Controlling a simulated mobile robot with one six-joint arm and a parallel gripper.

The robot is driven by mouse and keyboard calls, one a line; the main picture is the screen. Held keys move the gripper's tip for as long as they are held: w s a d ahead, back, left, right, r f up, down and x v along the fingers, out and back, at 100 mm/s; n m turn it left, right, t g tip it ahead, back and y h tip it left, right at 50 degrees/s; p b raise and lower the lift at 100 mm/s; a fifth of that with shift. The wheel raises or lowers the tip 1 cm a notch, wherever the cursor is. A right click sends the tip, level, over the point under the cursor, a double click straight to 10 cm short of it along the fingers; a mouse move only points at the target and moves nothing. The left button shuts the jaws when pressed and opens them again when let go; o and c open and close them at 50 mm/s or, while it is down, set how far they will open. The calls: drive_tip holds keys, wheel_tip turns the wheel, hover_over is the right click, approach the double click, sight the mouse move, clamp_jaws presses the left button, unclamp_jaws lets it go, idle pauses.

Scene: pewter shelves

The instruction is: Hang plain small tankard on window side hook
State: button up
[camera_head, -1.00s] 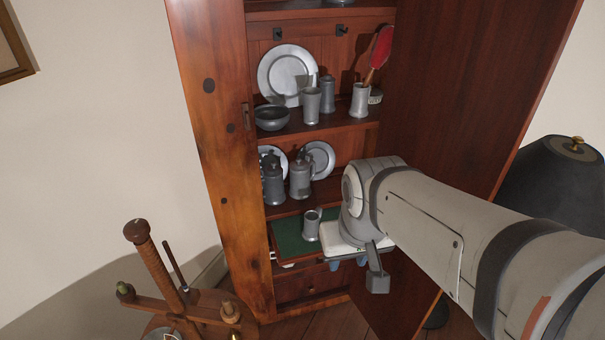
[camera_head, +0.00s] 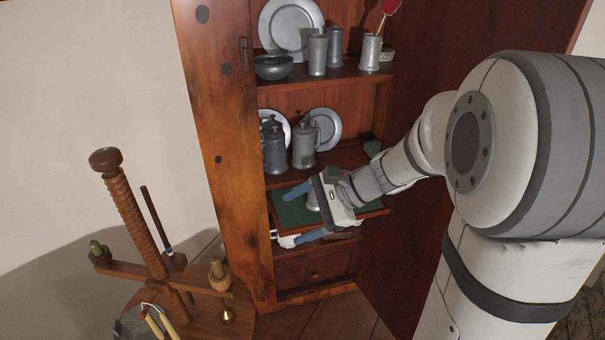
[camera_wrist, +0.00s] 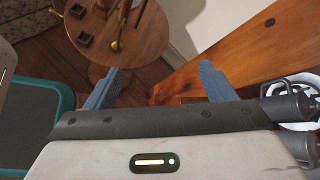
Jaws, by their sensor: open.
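A small grey tankard (camera_head: 312,200) stands on the green mat of the low pull-out shelf in the head view, mostly hidden behind my gripper. My gripper (camera_head: 291,220) is open, its blue fingers spread, in front of that shelf. In the wrist view my gripper (camera_wrist: 161,68) has nothing visible between its fingers. I cannot tell if the tankard touches it. Other plain pewter vessels (camera_head: 317,55) stand on the upper shelf. No hook shows in the frames of now.
Lidded tankards (camera_head: 304,148) and a plate (camera_head: 328,124) stand on the middle shelf, close to the arm; tankards also show in the wrist view (camera_wrist: 290,104). The cabinet's left side (camera_head: 222,130) is a tall wooden edge. A round table (camera_wrist: 145,35) with a wooden stand is at left.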

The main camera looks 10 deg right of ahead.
drive_tip(key=w+d+f+m+t+b, duration=0.3)
drive_tip(key=w+d+f+m, duration=0.1)
drive_tip(key=w+f+m, duration=0.1)
drive_tip(key=w+d+f+m+t+y+b, duration=0.1)
drive_tip(key=w+d+f+m+t+b, duration=0.3)
drive_tip(key=w, duration=0.3)
drive_tip(key=w+d+f+m+t+b, duration=0.4)
drive_tip(key=w+f+m, duration=0.1)
drive_tip(key=w, duration=0.1)
drive_tip(key=shift+d+f+m+y, duration=0.3)
drive_tip(key=shift+d+f, duration=0.05)
drive_tip(key=shift+w, duration=0.3)
drive_tip(key=b+x, duration=0.2)
drive_tip(key=x, duration=0.5)
drive_tip(key=shift+w+a+r, duration=0.1)
drive_tip(key=shift+a+r, duration=0.05)
drive_tip(key=shift+r, duration=0.15)
drive_tip(key=c, duration=1.3)
